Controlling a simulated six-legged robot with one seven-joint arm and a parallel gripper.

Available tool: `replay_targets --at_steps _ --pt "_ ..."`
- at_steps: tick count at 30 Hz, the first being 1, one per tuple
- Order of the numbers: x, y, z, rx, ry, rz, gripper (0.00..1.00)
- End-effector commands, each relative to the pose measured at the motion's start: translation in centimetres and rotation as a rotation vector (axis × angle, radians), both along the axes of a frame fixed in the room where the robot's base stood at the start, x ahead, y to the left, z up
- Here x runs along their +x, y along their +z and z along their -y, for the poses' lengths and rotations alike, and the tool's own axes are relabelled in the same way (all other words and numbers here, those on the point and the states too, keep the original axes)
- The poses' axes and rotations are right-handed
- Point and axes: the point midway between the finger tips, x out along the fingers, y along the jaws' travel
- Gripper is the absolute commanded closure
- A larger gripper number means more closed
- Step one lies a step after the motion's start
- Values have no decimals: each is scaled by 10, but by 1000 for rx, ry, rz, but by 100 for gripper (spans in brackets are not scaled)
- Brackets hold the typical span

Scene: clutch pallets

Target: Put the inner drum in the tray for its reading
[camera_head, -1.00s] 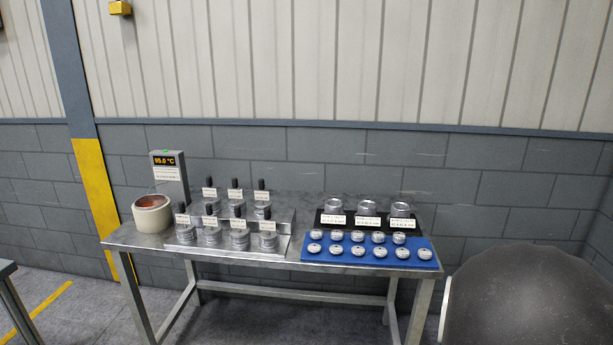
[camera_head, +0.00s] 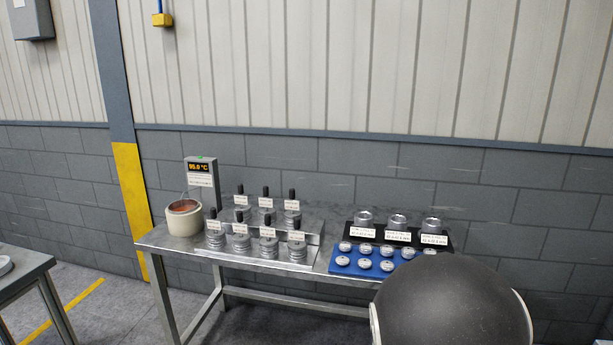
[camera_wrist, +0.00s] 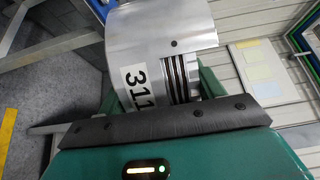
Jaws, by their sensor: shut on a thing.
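A bright metal drum (camera_wrist: 160,30) fills the top of the wrist view. It has a curved shell, a white label reading 311 and grooved rings at its lower right. I take it for the inner drum. My gripper (camera_wrist: 158,88), with green fingers on either side, is shut on it. The fingertips are mostly hidden behind the drum. Neither the gripper nor the drum can be made out in the head view. A pale, round-edged item (camera_head: 5,265) lies on a bench at the left edge of the head view, cut off; I cannot tell whether it is the tray.
A steel bench (camera_head: 165,240) stands by the wall. It bears a round heater pot (camera_head: 184,222), a 95.0 °C display (camera_head: 200,168), several black-handled metal parts, a blue mat (camera_head: 340,268) with discs, and metal rings (camera_head: 397,221) behind. A second bench (camera_head: 25,262) is at left. Floor shows between them.

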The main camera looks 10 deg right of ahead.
Motion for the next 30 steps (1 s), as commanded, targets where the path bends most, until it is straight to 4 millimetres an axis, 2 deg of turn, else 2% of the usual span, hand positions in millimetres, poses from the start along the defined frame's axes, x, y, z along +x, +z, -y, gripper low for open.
replay_targets --at_steps 1,3,9,15,18,24,30 --pt "13 1 -16 -10 50 11 100" --pt "26 -5 -38 -10 116 11 100" --pt "58 -21 -105 -8 302 12 100" --pt "79 -38 -174 -7 481 13 100" --pt "84 -45 -202 -8 552 15 100" --pt "88 -53 -235 -7 636 16 100" --pt "89 -55 -242 -7 653 18 100"
